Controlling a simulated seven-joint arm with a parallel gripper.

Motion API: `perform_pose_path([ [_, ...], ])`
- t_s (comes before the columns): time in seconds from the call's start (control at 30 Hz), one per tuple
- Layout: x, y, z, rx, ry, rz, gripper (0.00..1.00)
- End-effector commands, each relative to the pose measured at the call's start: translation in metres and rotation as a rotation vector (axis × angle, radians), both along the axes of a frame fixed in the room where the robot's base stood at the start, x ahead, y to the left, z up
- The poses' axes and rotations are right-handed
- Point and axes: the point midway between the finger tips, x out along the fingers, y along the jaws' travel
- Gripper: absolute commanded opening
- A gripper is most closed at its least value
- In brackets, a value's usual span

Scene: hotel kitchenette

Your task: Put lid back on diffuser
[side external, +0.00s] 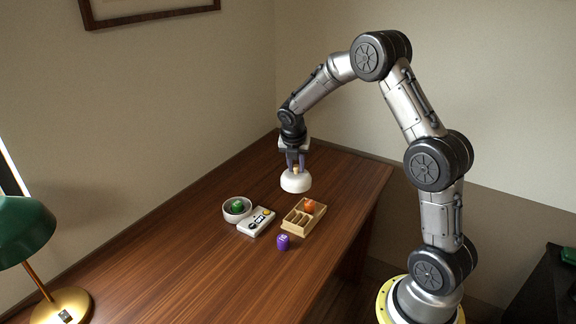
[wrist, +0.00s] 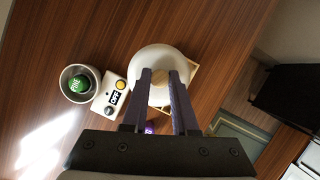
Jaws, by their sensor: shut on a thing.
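My gripper (side external: 296,165) is shut on the light wooden knob (wrist: 160,77) of the round white lid (side external: 295,183). The lid also shows in the wrist view (wrist: 157,57), level, hiding part of the tray. Its height above the table is hard to judge. A round pale bowl (side external: 229,216), apparently the diffuser, stands open left of the lid and nearer the side camera. It holds a green ball (side external: 237,206) with white lettering, also visible in the wrist view (wrist: 79,84). Beside the bowl is a white control box (wrist: 110,98) with buttons and a display reading OFF.
A wooden compartment tray (side external: 298,222) holds an orange ball (side external: 309,206). A small purple item (side external: 283,242) stands before it. A green lamp with a brass base (side external: 60,305) is at the near left. The brown tabletop (side external: 160,255) is otherwise clear.

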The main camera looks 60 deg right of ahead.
Motion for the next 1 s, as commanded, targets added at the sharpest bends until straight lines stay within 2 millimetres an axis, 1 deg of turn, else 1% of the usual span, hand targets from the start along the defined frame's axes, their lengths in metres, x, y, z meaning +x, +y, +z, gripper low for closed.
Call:
perform_pose_path([
  [0.1, -0.010, 0.006, 0.006, -0.001, -0.001, 0.000, 0.00],
  [0.23, -0.017, 0.009, 0.008, -0.002, 0.009, 0.017, 0.00],
  [0.27, -0.016, 0.009, 0.010, -0.004, 0.012, 0.024, 0.00],
  [0.33, -0.008, 0.007, 0.018, -0.011, 0.006, 0.050, 0.00],
  [0.37, -0.002, 0.007, 0.020, -0.013, 0.005, 0.063, 0.00],
  [0.47, 0.028, 0.011, 0.025, -0.019, -0.001, 0.125, 0.00],
  [0.5, 0.043, 0.016, 0.025, -0.021, -0.002, 0.156, 0.00],
  [0.57, 0.066, 0.025, 0.025, -0.021, -0.006, 0.204, 0.00],
  [0.6, 0.081, 0.032, 0.024, -0.021, -0.008, 0.235, 0.00],
  [0.7, 0.114, 0.054, 0.018, -0.018, -0.014, 0.302, 0.00],
  [0.83, 0.142, 0.080, 0.007, -0.009, -0.016, 0.357, 0.00],
  [0.9, 0.150, 0.091, 0.000, -0.005, -0.016, 0.374, 0.00],
  [1.0, 0.154, 0.102, -0.008, -0.002, -0.007, 0.392, 0.00],
])
